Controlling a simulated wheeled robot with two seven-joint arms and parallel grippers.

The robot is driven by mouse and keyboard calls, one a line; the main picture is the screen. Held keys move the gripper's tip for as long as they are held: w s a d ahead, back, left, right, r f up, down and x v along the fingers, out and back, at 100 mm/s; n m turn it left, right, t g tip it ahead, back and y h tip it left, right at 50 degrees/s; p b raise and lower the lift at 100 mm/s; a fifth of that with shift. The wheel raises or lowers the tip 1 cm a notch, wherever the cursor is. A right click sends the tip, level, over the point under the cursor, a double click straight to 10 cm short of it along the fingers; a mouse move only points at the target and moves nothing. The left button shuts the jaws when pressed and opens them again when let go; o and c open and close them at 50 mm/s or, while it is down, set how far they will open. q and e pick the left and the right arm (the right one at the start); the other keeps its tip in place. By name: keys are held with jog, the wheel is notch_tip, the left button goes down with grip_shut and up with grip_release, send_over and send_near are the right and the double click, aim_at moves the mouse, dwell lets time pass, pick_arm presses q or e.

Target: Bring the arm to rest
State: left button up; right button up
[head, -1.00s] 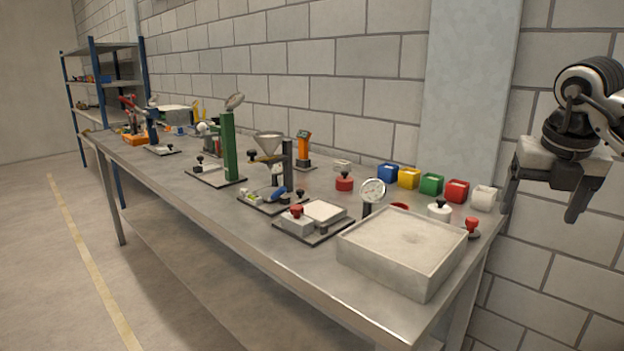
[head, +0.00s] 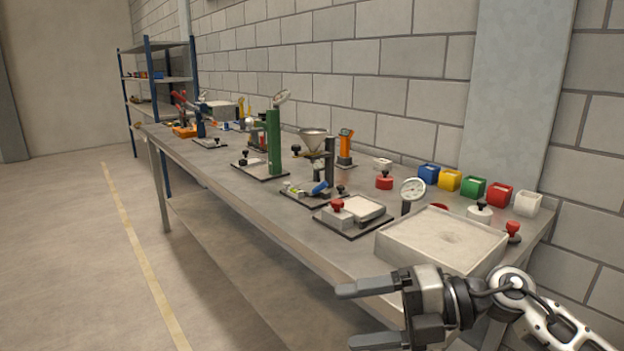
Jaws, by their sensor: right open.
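My right gripper (head: 365,315) is at the lower right of the head view. Its fingers point left and stand apart with nothing between them. It shows in front of the near end of the bench, by the sandbed tray. The grey sandbed tray (head: 440,236) sits on the near end of the bench, with pale sand and a shallow dip in it. The gripper and wrist overlap its lower front edge in the picture. My left gripper is not in view.
The long metal bench (head: 290,232) carries several devices: a green post stand (head: 274,142), a funnel stand (head: 314,143) and a dial gauge (head: 412,188). Coloured bins, including a red one (head: 498,194), line the wall. The floor (head: 80,270) left of the bench is clear.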

jog(key=s+d+f+m+t+h, duration=0.2)
jog(key=s+f+m+t+h, duration=0.1)
jog(key=f+m, duration=0.5)
jog(key=s+d+f+m+t+h, duration=0.2)
jog(key=s+f+m+h, duration=0.3)
jog(key=f+m, duration=0.4)
jog(key=s+d+f+m+t+h, duration=0.2)
jog(key=s+f+m+t+h, duration=0.2)
jog(key=m, duration=1.2)
notch_tip(320, 180, down, 4)
jog(key=shift+s+d+f+t, duration=0.15)
jog(key=shift+s+d+t, duration=0.25)
jog(key=shift+s, duration=0.85)
